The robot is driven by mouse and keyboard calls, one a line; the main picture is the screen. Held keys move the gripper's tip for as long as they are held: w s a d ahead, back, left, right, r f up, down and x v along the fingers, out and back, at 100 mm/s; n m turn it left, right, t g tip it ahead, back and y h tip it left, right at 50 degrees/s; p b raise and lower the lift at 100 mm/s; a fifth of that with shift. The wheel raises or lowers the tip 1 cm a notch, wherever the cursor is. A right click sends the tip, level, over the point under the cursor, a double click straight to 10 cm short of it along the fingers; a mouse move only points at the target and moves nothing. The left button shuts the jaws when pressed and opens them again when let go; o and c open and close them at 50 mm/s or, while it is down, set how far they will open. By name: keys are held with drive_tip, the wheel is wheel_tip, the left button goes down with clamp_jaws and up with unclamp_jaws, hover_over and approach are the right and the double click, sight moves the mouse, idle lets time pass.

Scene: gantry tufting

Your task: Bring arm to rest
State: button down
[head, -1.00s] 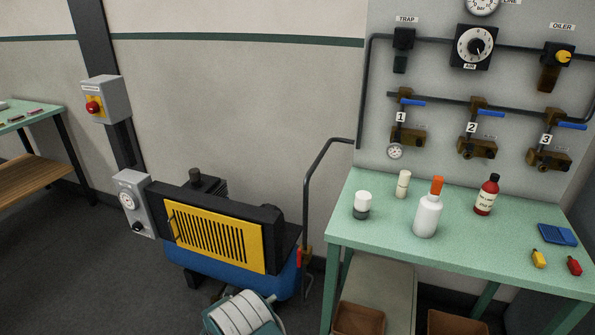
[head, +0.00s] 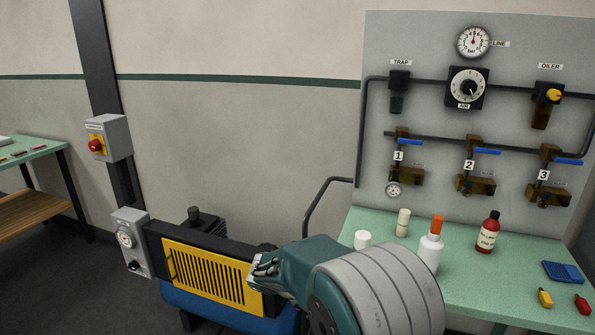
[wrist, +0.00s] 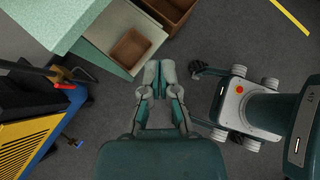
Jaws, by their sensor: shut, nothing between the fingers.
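My arm (head: 385,285) is folded up in the lower middle of the head view, in front of the compressor and the green bench. My gripper (wrist: 157,88) shows in the wrist view with its two fingers together and nothing between them. It hangs over the grey floor, apart from the bench and the compressor.
The yellow-and-blue compressor (head: 208,272) stands left of my arm. The green bench (head: 480,285) with several bottles is at right, under the valve panel (head: 430,120). A bin (wrist: 131,50) sits below the bench. Floor beneath the gripper is clear.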

drive_tip(key=s+d+r+m+t+y, duration=0.1)
drive_tip(key=s+d+r+m+y, duration=0.1)
drive_tip(key=s+m, duration=0.5)
drive_tip(key=s+d+r+m+t+y, duration=0.1)
drive_tip(key=s+d+r+m+y, duration=0.1)
drive_tip(key=s+r+m+y, duration=0.2)
drive_tip(key=s+d+r+m+y, duration=0.3)
drive_tip(key=s+r+m, duration=0.4)
drive_tip(key=s+m, duration=0.4)
drive_tip(key=s, duration=0.4)
drive_tip(key=shift+s+r+m+t+y, duration=0.2)
drive_tip(key=shift+s+m+t+y, duration=0.1)
drive_tip(key=shift+s+t, duration=0.1)
